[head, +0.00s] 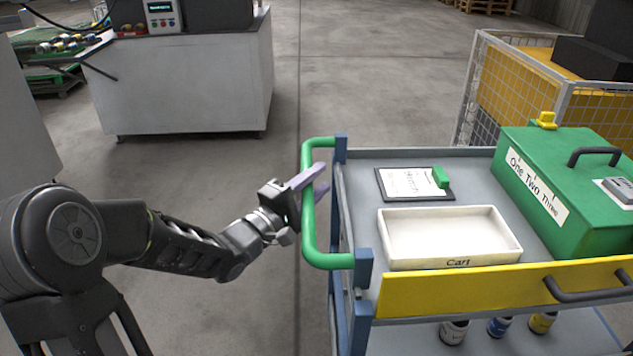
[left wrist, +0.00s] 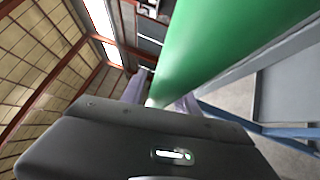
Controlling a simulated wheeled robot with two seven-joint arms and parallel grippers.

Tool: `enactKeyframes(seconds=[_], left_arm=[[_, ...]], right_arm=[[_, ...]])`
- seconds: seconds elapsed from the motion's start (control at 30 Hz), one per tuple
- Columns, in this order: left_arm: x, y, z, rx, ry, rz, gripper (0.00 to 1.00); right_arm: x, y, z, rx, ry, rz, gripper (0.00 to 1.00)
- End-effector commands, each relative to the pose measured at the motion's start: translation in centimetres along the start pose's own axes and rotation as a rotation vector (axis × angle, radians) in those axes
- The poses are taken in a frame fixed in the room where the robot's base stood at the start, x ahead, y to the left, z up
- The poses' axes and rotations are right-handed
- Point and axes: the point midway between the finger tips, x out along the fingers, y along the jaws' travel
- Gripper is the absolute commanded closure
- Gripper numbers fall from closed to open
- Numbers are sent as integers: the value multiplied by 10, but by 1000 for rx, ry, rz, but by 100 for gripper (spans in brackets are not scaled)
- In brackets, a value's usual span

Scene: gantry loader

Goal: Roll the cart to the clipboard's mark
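The cart (head: 420,155) is a grey-topped trolley with blue posts and a green handle (head: 309,222) on its left end. My left gripper (head: 322,178) is at this handle, with its light purple fingers on either side of the bar. In the left wrist view the green bar (left wrist: 215,45) fills the gap between the fingers, so the gripper looks shut on it. A clipboard (head: 383,186) with a white sheet lies on the cart top under a green block (head: 440,177). Its writing is too small to read. No floor mark is clear. My right gripper is out of view.
The cart carries a white tray (head: 390,259), a green box (head: 520,195) and several cans on its lower shelf. A wire cage (head: 467,95) stands close behind at the right. A white cabinet (head: 190,90) stands at the back left. Open floor (head: 370,90) lies between them.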

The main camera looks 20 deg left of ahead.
Motion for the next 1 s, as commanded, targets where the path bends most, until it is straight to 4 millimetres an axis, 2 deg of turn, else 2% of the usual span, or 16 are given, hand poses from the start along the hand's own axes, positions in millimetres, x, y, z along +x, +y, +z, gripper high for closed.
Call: enactKeyframes(seconds=[0.07, 0.43, 1.0], left_arm=[[0, 0, 0, 0, 0, 0, 71], [0, 0, 0, 0, 0, 0, 100], [0, -1, 0, 0, 0, -1, 100]], right_arm=[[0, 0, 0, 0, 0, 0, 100], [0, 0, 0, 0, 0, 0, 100], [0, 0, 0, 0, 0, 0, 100]])
